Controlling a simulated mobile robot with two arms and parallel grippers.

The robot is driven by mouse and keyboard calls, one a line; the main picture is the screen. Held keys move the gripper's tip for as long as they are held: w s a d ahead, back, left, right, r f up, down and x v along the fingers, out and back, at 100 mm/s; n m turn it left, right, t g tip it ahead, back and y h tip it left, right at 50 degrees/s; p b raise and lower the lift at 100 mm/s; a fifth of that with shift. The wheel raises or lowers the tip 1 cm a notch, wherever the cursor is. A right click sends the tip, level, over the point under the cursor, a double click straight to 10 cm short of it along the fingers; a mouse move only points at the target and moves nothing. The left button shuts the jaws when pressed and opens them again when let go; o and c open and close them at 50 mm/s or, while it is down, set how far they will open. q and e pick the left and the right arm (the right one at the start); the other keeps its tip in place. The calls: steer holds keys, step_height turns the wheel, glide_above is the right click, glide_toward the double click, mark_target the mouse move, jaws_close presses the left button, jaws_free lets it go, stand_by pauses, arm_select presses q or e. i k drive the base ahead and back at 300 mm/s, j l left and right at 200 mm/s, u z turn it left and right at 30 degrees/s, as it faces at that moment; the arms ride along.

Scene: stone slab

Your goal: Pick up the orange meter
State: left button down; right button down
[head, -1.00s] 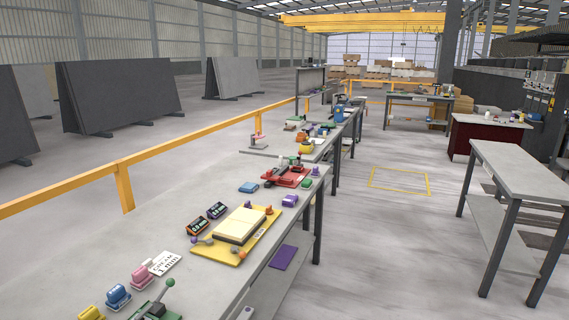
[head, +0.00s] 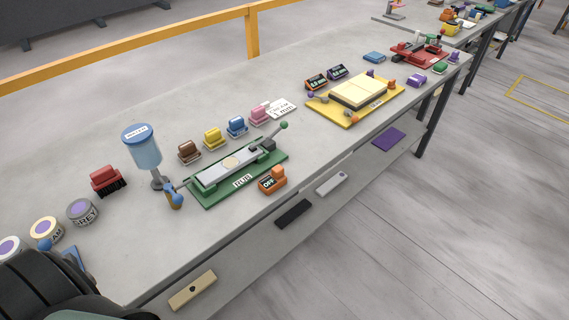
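An orange meter (head: 316,82) with a dark display reading in mm sits on the long grey workbench (head: 330,150), left of a similar purple meter (head: 337,72). It stands behind the yellow board (head: 327,107), apart from it. A second orange device (head: 272,181), with a dark display reading OFF, sits at the bench's front edge beside the green RUB fixture (head: 243,181). Neither of my grippers can be made out in the head view, and nothing is seen holding either orange device.
A blue-topped dispenser (head: 143,148), a red brush (head: 106,180) and several labelled tins (head: 82,212) stand at the left. Brown (head: 189,151), yellow (head: 213,138), blue (head: 237,126) and pink (head: 260,113) blocks line up behind the green fixture. A yellow rail (head: 130,43) runs behind the bench. Floor at right is clear.

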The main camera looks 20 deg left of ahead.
mark_target(272, 179)
steer(key=u, duration=1.25)
